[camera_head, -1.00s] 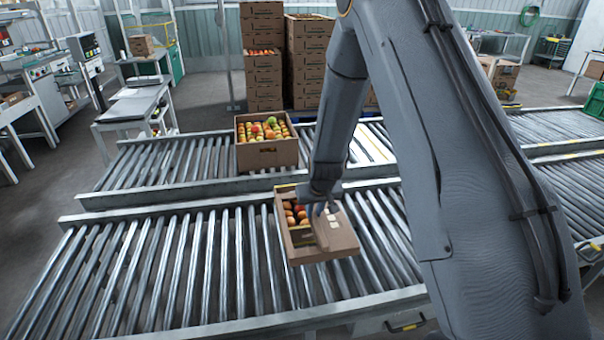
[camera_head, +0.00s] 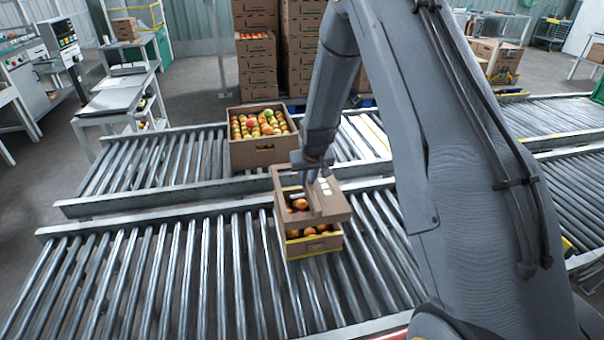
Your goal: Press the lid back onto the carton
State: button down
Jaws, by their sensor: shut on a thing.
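The carton (camera_head: 318,246) stands on the near roller conveyor, with orange-red tomatoes inside and a yellow edge along its rim. Its brown cardboard lid (camera_head: 333,207) is above it, apart from the near rim, with tomatoes showing in the gap. More tomatoes show at the left, beside or through the lid; I cannot tell which. My gripper (camera_head: 317,184) is shut on the lid from above. The fingertips are small and partly hidden against the lid. The lid's far side is partly hidden by my gripper and wrist.
An open carton of mixed tomatoes (camera_head: 257,153) stands on the far conveyor, close behind. Stacked cartons (camera_head: 302,45) rise at the back. The near conveyor's rollers (camera_head: 165,285) are clear to the left. A metal rail (camera_head: 150,204) runs between the conveyors.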

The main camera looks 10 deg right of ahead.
aim_at(306, 193)
jog(key=shift+d+f, duration=0.1)
jog(key=shift+a+f+b, duration=0.25)
jog(key=shift+f+b, duration=0.1)
jog(key=shift+f, duration=0.2)
jog(key=shift+a+f+b, duration=0.2)
jog(key=shift+f+b, duration=0.15)
jog(key=shift+f, duration=0.15)
jog(key=shift+f+b, duration=1.15)
jog(key=shift+f, duration=0.9)
jog(key=shift+f+b, duration=0.55)
jog(key=shift+f, duration=0.3)
jog(key=shift+f+b, duration=1.2)
jog(key=shift+b, duration=0.05)
jog(key=c, duration=1.6)
grip_release()
jog(key=c, duration=0.3)
jog(key=shift+c, duration=0.2)
